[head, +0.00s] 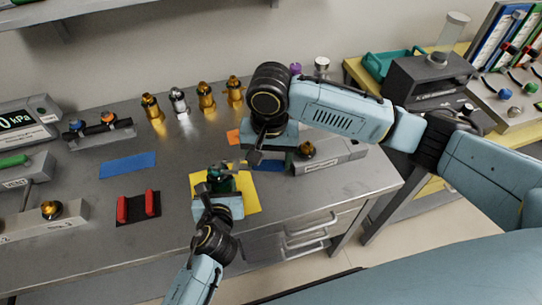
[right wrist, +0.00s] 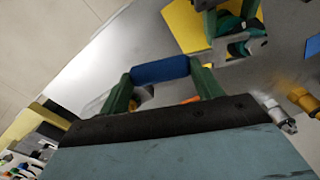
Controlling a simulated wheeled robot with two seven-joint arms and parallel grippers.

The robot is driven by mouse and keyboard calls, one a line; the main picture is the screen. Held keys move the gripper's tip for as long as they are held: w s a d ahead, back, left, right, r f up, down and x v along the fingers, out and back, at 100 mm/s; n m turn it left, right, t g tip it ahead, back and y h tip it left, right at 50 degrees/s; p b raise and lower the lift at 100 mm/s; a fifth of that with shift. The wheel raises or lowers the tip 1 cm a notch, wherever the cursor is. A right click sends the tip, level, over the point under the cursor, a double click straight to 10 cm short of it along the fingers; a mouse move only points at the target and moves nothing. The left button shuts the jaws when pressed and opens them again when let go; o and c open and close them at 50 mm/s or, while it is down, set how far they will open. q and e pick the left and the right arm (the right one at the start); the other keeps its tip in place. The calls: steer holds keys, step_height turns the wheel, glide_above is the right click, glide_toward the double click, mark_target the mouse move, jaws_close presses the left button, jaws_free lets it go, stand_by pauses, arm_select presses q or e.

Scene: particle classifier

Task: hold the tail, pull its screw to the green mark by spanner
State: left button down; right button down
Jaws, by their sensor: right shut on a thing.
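My right gripper (head: 262,150) reaches down from the right beside the yellow mat (head: 252,197). In the right wrist view its green fingers (right wrist: 163,88) are shut on a blue cylindrical piece (right wrist: 160,69), which looks like the spanner's handle. A dark grey tool end (head: 254,159) shows near this gripper in the head view. My left gripper (head: 219,182) is over the yellow mat, with dark green fingers around a small dark part that I cannot make out. The tail, its screw and the green mark cannot be told apart at this size.
Brass and silver fittings (head: 206,97) stand at the back. A grey block with a brass knob (head: 330,158) is right of the mat. Red blocks (head: 137,204) and a blue strip (head: 127,165) lie left. The front right tabletop is clear.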

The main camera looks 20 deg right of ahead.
steer(key=shift+w+a, duration=0.2)
steer(key=shift+a, duration=0.35)
steer(key=shift+w+a, duration=0.2)
steer(key=shift+a, duration=0.35)
stand_by(0.3)
steer(key=c, duration=0.8)
jaws_free()
steer(key=c, duration=1.3)
arm_select(q)
steer(key=shift+w+a, duration=0.1)
steer(key=shift+a, duration=0.1)
steer(key=shift+d, duration=0.2)
arm_select(e)
steer(key=shift+s+d+m, duration=0.2)
steer(key=shift+s+m, duration=0.9)
steer(key=shift+s, duration=0.35)
steer(key=shift+s+d+m, duration=0.15)
steer(key=shift+s+m, duration=0.95)
steer(key=shift+s, duration=0.35)
steer(key=shift+c, duration=0.2)
steer(key=shift+r, duration=0.1)
